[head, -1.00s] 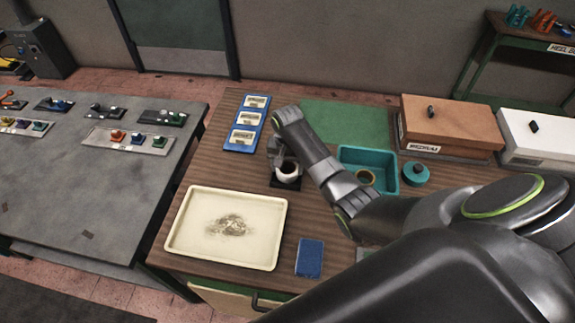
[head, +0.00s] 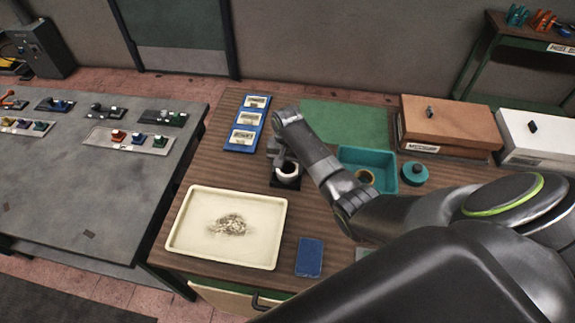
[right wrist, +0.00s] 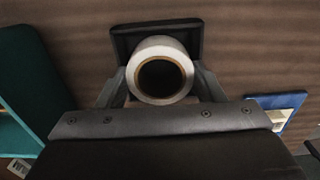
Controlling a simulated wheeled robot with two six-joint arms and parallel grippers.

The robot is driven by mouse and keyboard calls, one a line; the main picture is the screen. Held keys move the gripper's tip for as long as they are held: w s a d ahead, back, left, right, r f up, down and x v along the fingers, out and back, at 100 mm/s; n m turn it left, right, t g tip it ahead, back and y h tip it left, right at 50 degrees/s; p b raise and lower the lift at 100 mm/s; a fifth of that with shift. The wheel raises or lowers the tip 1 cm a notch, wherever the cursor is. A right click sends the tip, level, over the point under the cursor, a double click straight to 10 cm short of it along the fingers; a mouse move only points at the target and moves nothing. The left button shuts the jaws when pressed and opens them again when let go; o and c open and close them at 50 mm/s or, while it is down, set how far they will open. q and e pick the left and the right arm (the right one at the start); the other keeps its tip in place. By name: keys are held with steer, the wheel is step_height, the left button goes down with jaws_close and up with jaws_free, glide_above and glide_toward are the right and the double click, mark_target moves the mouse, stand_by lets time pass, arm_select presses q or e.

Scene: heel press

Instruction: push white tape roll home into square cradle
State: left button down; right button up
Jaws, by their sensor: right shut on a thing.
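The white tape roll (right wrist: 160,47) has a tan core and a dark hole, and it sits between the two fingers of my right gripper (right wrist: 160,88). The gripper is shut on the roll. Behind it lies the black square cradle (right wrist: 124,40). In the head view the roll (head: 290,176) is at the cradle (head: 284,184), and my right gripper (head: 281,158) is just behind it. The gripper and roll cover most of the cradle, so I cannot tell how deep the roll sits. My left gripper is not in view.
A cream tray (head: 180,245) lies at the front left and a blue pad (head: 310,257) beside it. A blue card holder (head: 236,146) lies behind left. A green mat (head: 345,118) is clear.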

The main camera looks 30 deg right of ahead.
steer(key=shift+s+f, duration=0.25)
steer(key=shift+f, duration=0.05)
steer(key=o, duration=1)
steer(key=shift+a, duration=0.1)
steer(key=shift+o, duration=0.8)
steer(key=shift+w+a, duration=0.1)
steer(key=shift+d, duration=0.2)
steer(key=shift+o, duration=0.3)
steer(key=shift+r, duration=0.1)
